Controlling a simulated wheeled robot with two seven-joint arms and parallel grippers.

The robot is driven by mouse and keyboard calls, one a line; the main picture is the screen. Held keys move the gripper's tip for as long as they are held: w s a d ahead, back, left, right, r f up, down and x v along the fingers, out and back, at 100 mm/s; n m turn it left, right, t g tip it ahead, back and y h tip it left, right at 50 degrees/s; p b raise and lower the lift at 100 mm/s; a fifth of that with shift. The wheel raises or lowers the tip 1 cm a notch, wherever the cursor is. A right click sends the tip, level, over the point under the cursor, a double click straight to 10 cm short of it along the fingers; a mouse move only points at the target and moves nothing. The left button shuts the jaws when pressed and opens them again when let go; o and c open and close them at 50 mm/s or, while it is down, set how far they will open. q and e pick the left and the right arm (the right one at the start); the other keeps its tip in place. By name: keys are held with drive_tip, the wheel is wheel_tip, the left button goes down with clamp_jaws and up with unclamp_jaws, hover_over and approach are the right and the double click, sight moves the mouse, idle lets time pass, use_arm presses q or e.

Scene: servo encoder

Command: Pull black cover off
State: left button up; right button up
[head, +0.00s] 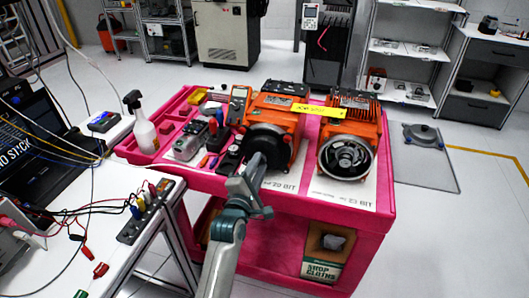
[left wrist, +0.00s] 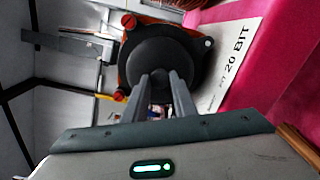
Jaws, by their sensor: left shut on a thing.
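The black cover (head: 268,145) is on the front of the left orange motor (head: 285,104) on the pink cart. It is round, with a narrower hub, and shows large in the left wrist view (left wrist: 160,55). My left gripper (head: 256,168) reaches up from below to the cover's front. In the left wrist view its two fingers (left wrist: 162,82) are close together on the hub, shut on the cover. Whether there is a gap behind the cover cannot be told. My right gripper is not in view.
A second orange motor (head: 345,130) with an open, uncovered front stands close on the right. Tools, a multimeter (head: 238,101) and a spray bottle (head: 142,125) crowd the cart's left part. A white bench (head: 90,200) with cables stands left. The cart's front edge (head: 330,215) is clear.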

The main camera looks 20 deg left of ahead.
use_arm(q)
drive_tip(key=shift+s+r+p, duration=0.1)
drive_tip(key=shift+s+p, duration=0.95)
drive_tip(key=shift+s, duration=0.5)
drive_tip(key=shift+s+a+p, duration=0.15)
drive_tip(key=shift+s+p, duration=1.25)
drive_tip(key=shift+s, duration=1.5)
